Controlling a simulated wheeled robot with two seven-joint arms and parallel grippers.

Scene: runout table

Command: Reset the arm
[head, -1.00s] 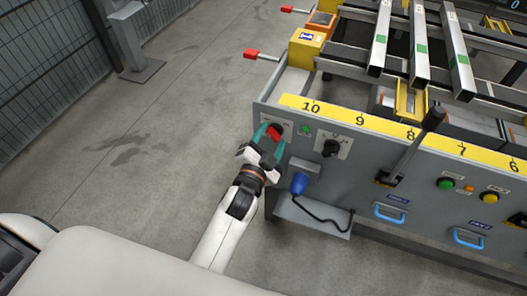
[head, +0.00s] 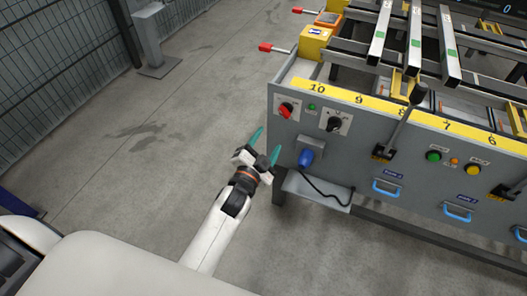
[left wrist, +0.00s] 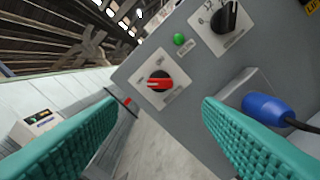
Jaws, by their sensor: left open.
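My left gripper (head: 265,146) is open and empty in the head view, just left of the grey panel's end and apart from it. Its two teal fingers (left wrist: 258,140) spread wide in the left wrist view. A red rotary switch (head: 286,109) on a white plate sits at the panel's upper left, above and right of the gripper. The red switch also shows ahead of the fingers in the left wrist view (left wrist: 160,84). My right gripper is not in view.
A green light (head: 311,107) and black knob (head: 334,124) sit right of the red switch. A blue plug (head: 306,158) with a dark cable is close right of my gripper. A black-knobbed lever (head: 418,93) sticks out farther right. Open floor (head: 170,150) lies to the left.

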